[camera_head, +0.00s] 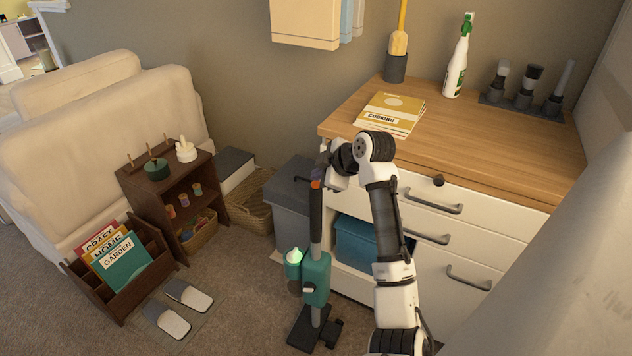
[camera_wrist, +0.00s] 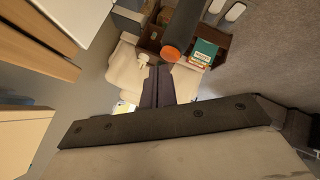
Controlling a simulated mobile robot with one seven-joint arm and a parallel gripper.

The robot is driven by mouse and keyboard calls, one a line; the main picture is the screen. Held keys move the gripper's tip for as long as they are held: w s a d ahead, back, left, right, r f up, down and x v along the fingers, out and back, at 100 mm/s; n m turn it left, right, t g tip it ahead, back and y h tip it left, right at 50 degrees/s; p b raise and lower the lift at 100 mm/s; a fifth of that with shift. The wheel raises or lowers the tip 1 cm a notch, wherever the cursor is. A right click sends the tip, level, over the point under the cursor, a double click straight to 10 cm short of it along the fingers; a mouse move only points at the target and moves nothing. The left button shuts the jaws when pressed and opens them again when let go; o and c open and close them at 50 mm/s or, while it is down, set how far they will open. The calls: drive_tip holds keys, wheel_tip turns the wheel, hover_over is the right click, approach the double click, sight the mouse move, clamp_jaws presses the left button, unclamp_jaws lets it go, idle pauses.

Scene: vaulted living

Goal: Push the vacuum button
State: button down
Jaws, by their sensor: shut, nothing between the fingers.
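The upright vacuum (camera_head: 316,278) has a teal body, a dark floor head and a long black handle, and stands in front of the cabinet. An orange round end (camera_head: 316,184) tops its handle; it shows larger in the wrist view (camera_wrist: 171,53). My gripper (camera_head: 318,174) is at the top of the handle, close to the orange end. In the wrist view my dark fingers (camera_wrist: 160,68) are together and empty, with their tips just beside the orange end in the picture. I cannot tell whether they touch it.
A wood-topped cabinet (camera_head: 480,140) with drawers stands right of the vacuum. A grey bin (camera_head: 292,205) is behind the handle. A book rack (camera_head: 118,268) and slippers (camera_head: 180,306) lie left. Carpet is open between slippers and vacuum.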

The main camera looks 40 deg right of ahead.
drive_tip(key=shift+r+p, duration=1.7)
drive_tip(key=shift+r, duration=1.2)
